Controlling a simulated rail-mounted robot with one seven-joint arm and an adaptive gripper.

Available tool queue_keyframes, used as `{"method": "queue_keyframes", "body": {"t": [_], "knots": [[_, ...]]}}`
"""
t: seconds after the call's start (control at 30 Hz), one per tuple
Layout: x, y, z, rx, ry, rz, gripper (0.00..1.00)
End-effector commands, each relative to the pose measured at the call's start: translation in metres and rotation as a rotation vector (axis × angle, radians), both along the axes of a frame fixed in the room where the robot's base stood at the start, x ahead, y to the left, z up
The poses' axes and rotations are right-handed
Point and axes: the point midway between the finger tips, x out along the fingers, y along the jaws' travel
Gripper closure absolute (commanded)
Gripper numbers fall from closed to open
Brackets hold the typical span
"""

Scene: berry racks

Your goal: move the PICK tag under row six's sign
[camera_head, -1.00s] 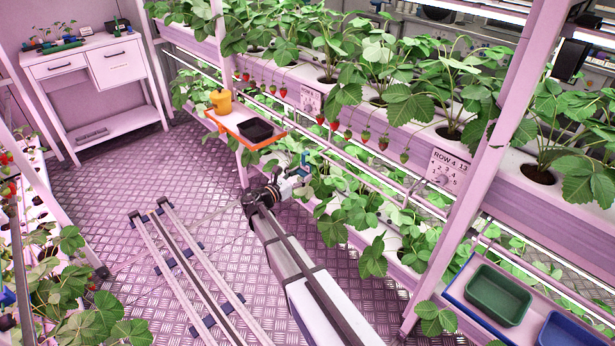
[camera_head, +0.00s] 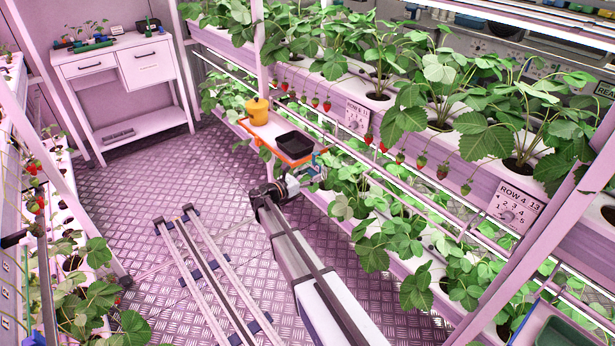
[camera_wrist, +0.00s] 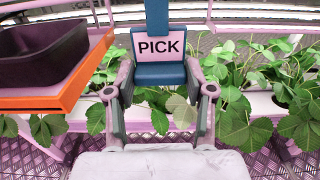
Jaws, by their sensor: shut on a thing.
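The PICK tag (camera_wrist: 158,46), a white plate with black letters on a blue holder, is upright in the middle of the wrist view. My gripper (camera_wrist: 160,76) is shut on its blue lower part. In the head view my gripper (camera_head: 302,178) is beside the lower plants, just below the orange-edged shelf; only a small blue bit of the tag shows there.
The orange-edged shelf (camera_head: 308,158) holds a black tray (camera_head: 294,145) and a yellow pot (camera_head: 257,110), close to my gripper's left. Strawberry plants and hanging berries line the rack. A white cabinet (camera_head: 118,72) stands at the back left. The floor between is largely clear.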

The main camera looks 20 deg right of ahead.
Motion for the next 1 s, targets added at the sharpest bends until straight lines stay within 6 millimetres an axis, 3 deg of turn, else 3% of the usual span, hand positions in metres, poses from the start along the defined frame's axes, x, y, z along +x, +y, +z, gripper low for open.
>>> {"method": "queue_keyframes", "body": {"t": [1.0], "knots": [[0.028, -0.069, 0.0, -0.001, 0.001, 0.0, 0.77]]}}
